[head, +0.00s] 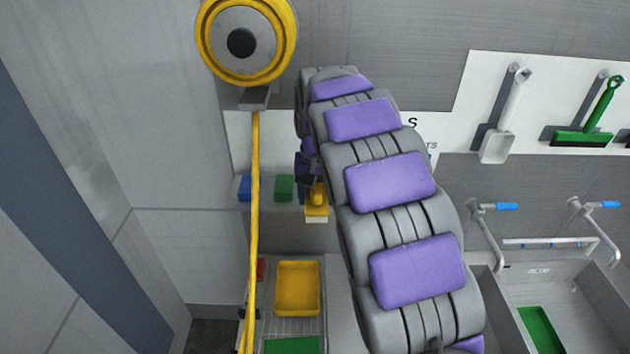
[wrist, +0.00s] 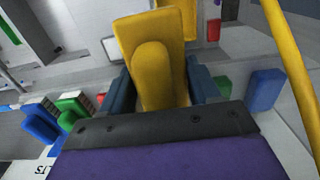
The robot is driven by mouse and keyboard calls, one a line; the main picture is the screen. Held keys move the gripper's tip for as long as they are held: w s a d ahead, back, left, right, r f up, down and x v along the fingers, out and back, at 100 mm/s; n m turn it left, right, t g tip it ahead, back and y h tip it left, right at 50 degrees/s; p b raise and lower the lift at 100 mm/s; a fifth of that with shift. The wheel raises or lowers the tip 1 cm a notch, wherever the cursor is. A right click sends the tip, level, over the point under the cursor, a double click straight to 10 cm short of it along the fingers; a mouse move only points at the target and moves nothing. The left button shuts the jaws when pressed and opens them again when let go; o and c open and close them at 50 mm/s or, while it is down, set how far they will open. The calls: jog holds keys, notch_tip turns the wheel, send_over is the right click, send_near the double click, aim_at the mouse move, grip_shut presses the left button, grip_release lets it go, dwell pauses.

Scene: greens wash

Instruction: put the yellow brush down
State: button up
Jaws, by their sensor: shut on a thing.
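The yellow brush (head: 317,205) is in my gripper (head: 310,178), in front of the back wall, left of my arm in the head view. Its lower end shows pale. In the wrist view the yellow brush (wrist: 155,55) fills the top middle, between the two dark fingers of my gripper (wrist: 160,88). The fingers are shut on it. My arm hides part of the wall behind the brush, and I cannot tell whether the brush touches anything below.
A blue block (head: 244,188) and a green block (head: 284,188) sit at the wall left of the brush. Below are a yellow tray (head: 297,288) and a green tray (head: 292,346). A yellow hose (head: 254,220) hangs at left. Sinks with taps (head: 490,225) lie right.

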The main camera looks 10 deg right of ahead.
jog(key=shift+w+d+f+p, duration=0.45)
jog(key=shift+w+p, duration=0.1)
jog(key=shift+w, duration=1.4)
jog(key=shift+w+d+f+p, duration=0.35)
jog(key=shift+w+d+p, duration=0.2)
jog(key=shift+w, duration=1.45)
jog(key=shift+w+d+f+p, duration=0.4)
jog(key=shift+w+p, duration=0.2)
jog(key=shift+w, duration=1.35)
jog(key=shift+d+f, duration=0.35)
jog(key=shift+f, duration=0.55)
notch_tip(320, 180, down, 2)
jog(key=shift+f+p, duration=0.1)
jog(key=shift+p, duration=0.6)
jog(key=shift+w+f, duration=0.3)
jog(key=shift+f, duration=0.05)
jog(key=shift+s+a, duration=0.1)
jog(key=shift+a, duration=0.05)
